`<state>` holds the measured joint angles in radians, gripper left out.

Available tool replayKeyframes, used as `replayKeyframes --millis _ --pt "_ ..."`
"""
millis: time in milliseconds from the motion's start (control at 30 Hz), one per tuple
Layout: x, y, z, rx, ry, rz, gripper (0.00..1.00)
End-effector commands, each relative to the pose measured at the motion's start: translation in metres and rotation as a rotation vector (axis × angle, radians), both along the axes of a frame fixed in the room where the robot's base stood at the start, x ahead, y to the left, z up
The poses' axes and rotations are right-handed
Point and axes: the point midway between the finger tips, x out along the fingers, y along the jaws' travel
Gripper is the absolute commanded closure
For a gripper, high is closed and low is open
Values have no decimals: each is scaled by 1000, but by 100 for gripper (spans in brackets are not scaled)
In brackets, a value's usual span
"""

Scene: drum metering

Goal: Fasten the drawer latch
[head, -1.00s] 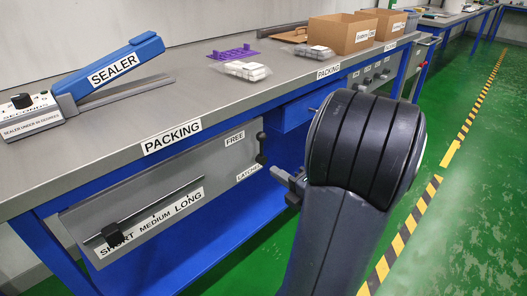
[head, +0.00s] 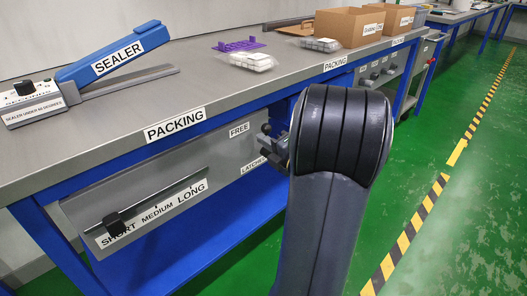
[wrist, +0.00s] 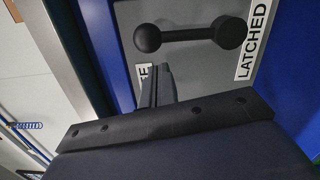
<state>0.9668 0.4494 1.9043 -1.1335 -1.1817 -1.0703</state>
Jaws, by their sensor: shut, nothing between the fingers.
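The drawer latch (wrist: 190,36) shows in the wrist view as a black bar with a round ball at its left end and a wider round end at its right, beside the LATCHED label (wrist: 250,45). The ball end is on the side of the FREE label, which is mostly hidden in the wrist view and shows in the head view (head: 239,130). My gripper (wrist: 160,82) is shut and empty, just below the bar in the wrist view, seemingly apart from it.
A slider with a black knob (head: 113,224) runs along the SHORT MEDIUM LONG scale. The packing bench (head: 215,90) overhangs the drawer and carries a blue sealer (head: 110,55), bagged parts and cardboard boxes (head: 347,27). Green floor (head: 440,150) lies open to the right.

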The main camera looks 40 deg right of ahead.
Motion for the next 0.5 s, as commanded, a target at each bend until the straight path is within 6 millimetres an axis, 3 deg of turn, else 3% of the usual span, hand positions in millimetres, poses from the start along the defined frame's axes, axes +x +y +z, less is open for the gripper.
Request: replayKeyframes --millis 500 --pt "2 -8 2 1 0 -1 100"
